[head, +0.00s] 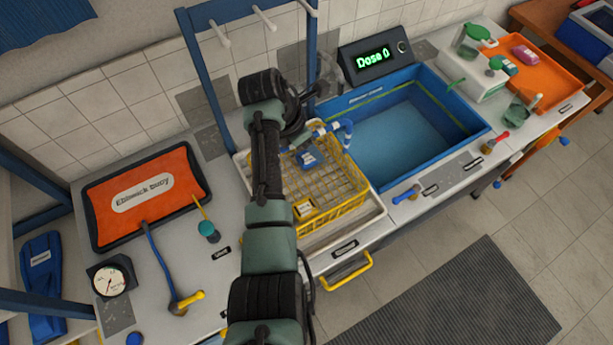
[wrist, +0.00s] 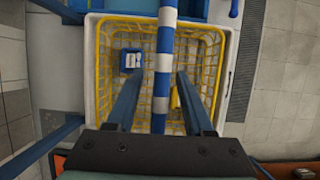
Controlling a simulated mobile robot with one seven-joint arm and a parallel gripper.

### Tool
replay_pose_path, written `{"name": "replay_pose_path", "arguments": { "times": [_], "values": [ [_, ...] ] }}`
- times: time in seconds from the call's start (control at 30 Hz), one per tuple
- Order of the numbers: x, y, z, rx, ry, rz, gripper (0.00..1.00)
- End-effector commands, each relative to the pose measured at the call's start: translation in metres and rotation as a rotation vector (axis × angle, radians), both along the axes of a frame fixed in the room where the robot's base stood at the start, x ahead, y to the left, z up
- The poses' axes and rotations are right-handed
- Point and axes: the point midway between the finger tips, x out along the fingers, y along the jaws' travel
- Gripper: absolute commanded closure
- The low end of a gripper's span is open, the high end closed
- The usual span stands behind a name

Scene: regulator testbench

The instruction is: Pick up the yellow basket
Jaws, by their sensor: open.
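The yellow basket (head: 345,205) is a wire basket standing upright in a white tray, just left of the blue basin in the head view. It also shows in the wrist view (wrist: 102,60). Its blue-and-white striped handle (head: 342,135) arches over it and runs lengthwise in the wrist view (wrist: 164,55). My gripper (wrist: 158,80) is open above the basket, one finger on each side of the handle, with gaps to both. Whether the fingertips reach below the handle I cannot tell.
The basket holds a blue item (wrist: 131,61) and a small yellow item (head: 306,208). The white tray (head: 350,233) surrounds it. The blue basin (head: 450,100) lies right. A blue frame with pegs (head: 196,75) stands behind. An orange mat (head: 180,165) lies left.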

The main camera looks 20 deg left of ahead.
Motion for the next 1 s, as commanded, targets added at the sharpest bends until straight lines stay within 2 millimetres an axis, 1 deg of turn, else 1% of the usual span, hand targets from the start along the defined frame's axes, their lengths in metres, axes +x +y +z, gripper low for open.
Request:
{"name": "replay_pose_path", "arguments": {
  "times": [0.07,0.2,0.27,0.3,0.33,0.37,1.0],
  "values": [
    [0.0,0.0,-0.0001,0.0,0.0,0.0,0.49],
    [0.0,0.0,0.0001,0.0,0.0,0.0,0.75],
    [0.0,0.0,0.0001,0.0,0.0,0.0,0.85],
    [0.0,0.0,0.0001,0.0,0.0,0.0,0.93],
    [0.0,0.0,0.0001,0.0,0.0,0.0,0.98],
    [0.0,0.0,0.0001,0.0,0.0,0.0,1.0],
    [0.0001,-0.0001,0.0004,0.0,0.0,0.0,1.0]
  ]
}}
